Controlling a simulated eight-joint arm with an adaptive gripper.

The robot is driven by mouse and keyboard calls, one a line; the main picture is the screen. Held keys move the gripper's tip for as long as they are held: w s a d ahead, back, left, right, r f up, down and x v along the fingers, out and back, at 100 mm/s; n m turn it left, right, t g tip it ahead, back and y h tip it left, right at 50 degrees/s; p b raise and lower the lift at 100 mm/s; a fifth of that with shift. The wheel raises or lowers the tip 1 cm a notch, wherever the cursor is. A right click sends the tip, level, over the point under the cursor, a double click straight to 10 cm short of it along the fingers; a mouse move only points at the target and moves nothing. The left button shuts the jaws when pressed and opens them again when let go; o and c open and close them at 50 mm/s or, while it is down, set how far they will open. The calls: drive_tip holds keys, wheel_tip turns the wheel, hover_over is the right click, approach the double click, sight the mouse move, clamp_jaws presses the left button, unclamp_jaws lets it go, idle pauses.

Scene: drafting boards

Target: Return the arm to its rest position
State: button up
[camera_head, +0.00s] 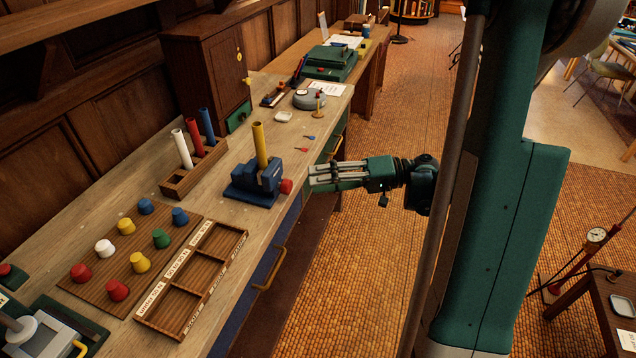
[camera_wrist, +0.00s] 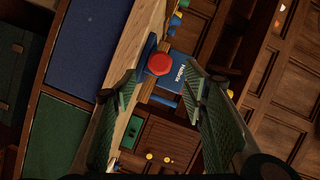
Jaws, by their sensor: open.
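My gripper (camera_head: 325,174) is held out over the front edge of the wooden bench (camera_head: 228,190), to the right of a blue vise. It is open and nothing is between its fingers. In the wrist view my gripper (camera_wrist: 160,95) shows two green pads spread apart, with the vise's red knob beyond them. The blue vise (camera_head: 250,186) stands on the bench with a yellow tube (camera_head: 260,145) upright in it. Its red knob (camera_head: 286,186) faces my fingertips, and a small gap seems to separate them.
A wooden rack (camera_head: 178,184) holds white, red and blue tubes. A board (camera_head: 85,262) with several coloured knobs and a labelled tray (camera_head: 181,301) are at the near left. A green machine (camera_head: 330,63) stands farther back. The floor (camera_head: 345,280) below my gripper is clear.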

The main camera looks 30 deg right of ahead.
sight(288, 187)
idle(0.5)
drive_tip(key=shift+w+a+r+m+g+h+p, duration=0.1)
drive_tip(key=shift+w+a+r+m+h, duration=0.2)
drive_tip(key=shift+a, duration=0.35)
drive_tip(key=shift+s+a+r+n+g+h+p, duration=0.1)
drive_tip(key=shift+a+h, duration=0.25)
drive_tip(key=shift+a, duration=0.35)
drive_tip(key=shift+w+a+r+m+g+h+p, duration=0.1)
drive_tip(key=shift+w+a+r+m+h, duration=0.2)
drive_tip(key=shift+a, duration=0.35)
drive_tip(key=shift+s+a+r+h, duration=0.1)
drive_tip(key=shift+s+a+h, duration=0.05)
drive_tip(key=shift+a+h, duration=0.35)
drive_tip(key=shift+s+a+r+h, duration=0.1)
drive_tip(key=shift+a+h, duration=0.15)
drive_tip(key=shift+a, duration=0.3)
drive_tip(key=s+a+r+h+p, duration=0.1)
drive_tip(key=s+r+h, duration=0.1)
drive_tip(key=s+h, duration=0.2)
drive_tip(key=s+a+r+n+h+p, duration=0.1)
drive_tip(key=s+r+h, duration=0.2)
drive_tip(key=s, duration=0.5)
drive_tip(key=s+a+r+t+h, duration=0.1)
drive_tip(key=s+a+r+h, duration=0.1)
drive_tip(key=s, duration=0.4)
drive_tip(key=r+h, duration=0.1)
drive_tip(key=h, duration=0.1)
drive_tip(key=shift+n+h+p, duration=0.3)
drive_tip(key=shift+n+p, duration=0.1)
